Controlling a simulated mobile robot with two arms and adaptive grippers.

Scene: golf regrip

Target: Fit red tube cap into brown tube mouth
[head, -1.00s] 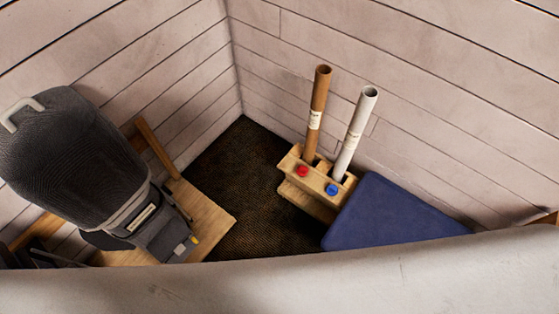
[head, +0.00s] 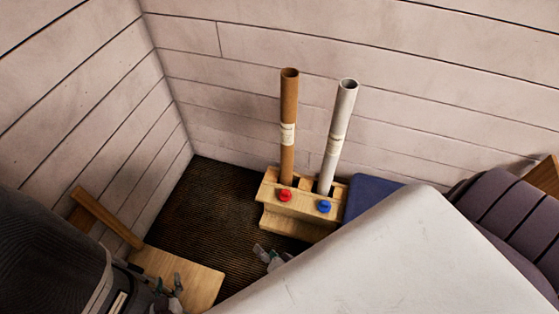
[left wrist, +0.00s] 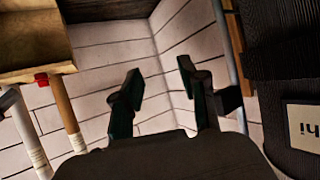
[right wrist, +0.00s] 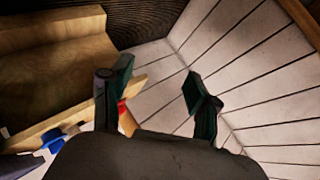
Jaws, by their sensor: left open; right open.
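The brown tube (head: 288,125) stands upright in a wooden rack (head: 310,222), its mouth open at the top. The red cap (head: 285,195) sits on the rack's front ledge below it. The red cap also shows in the left wrist view (left wrist: 41,80) and partly behind a finger in the right wrist view (right wrist: 122,108). My right gripper (head: 270,257) is open and empty, in front of and below the rack, apart from the cap. Its open fingers show in the right wrist view (right wrist: 157,82). My left gripper (head: 168,296) is open and empty, further left near a wooden board (left wrist: 160,78).
A white tube (head: 338,135) stands right of the brown one, with a blue cap (head: 324,207) on the ledge below. A dark golf bag (head: 45,255) is at lower left. A blue surface (head: 370,190) lies right of the rack. Plank walls (head: 230,100) enclose the corner; dark floor (head: 205,205) lies between.

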